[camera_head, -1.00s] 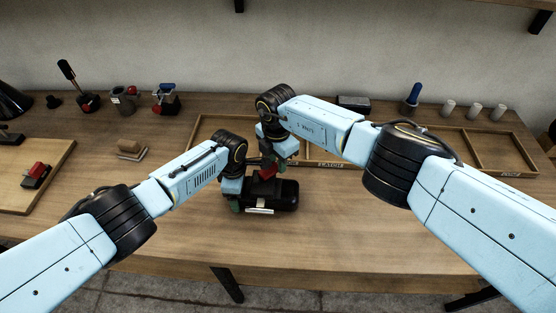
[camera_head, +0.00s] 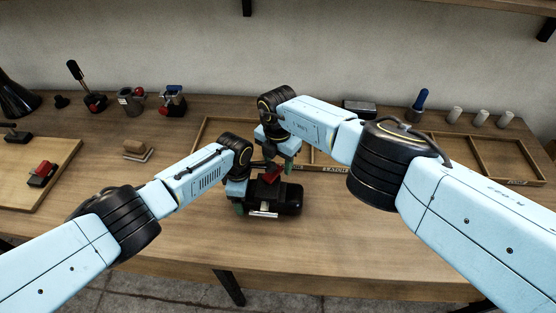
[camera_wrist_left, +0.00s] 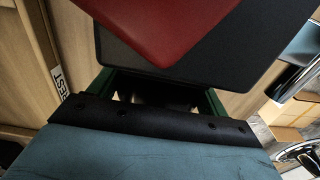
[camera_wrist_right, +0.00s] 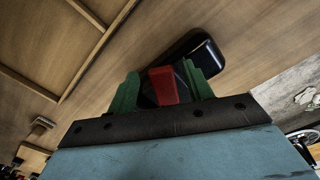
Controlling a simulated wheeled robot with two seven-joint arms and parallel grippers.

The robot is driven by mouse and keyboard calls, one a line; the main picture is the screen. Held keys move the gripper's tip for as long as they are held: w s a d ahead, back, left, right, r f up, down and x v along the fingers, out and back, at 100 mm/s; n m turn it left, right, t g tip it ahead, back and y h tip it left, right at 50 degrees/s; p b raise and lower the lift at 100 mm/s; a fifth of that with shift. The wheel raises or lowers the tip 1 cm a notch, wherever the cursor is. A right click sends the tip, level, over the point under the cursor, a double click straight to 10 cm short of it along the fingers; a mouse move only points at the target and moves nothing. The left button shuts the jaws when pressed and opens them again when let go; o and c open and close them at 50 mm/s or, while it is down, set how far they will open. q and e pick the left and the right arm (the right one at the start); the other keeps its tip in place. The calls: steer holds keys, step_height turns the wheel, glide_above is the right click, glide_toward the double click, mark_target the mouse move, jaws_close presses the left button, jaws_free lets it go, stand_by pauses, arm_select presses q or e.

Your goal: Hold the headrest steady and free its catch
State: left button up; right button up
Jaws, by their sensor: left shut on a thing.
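The headrest (camera_head: 290,199) is a black, rounded block lying on the table, with a red catch (camera_head: 268,178) standing up on it. My left gripper (camera_head: 240,203) is shut on the headrest's left end. In the left wrist view the dark headrest (camera_wrist_left: 200,62) and the red catch (camera_wrist_left: 160,25) fill the space beyond the fingers, hiding the grip itself. My right gripper (camera_head: 280,165) is above the catch, pointing down. In the right wrist view its green fingers (camera_wrist_right: 165,90) stand apart with the red catch (camera_wrist_right: 166,85) between them. A gap shows on the catch's left; contact is unclear.
Shallow wooden trays (camera_head: 480,158) lie behind the headrest. Several small tools and cups stand along the back. A board with a red-topped clamp (camera_head: 42,173) is at the left. The table in front of the headrest is clear.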

mark_target(278, 165)
step_height(278, 165, up, 12)
stand_by(0.8)
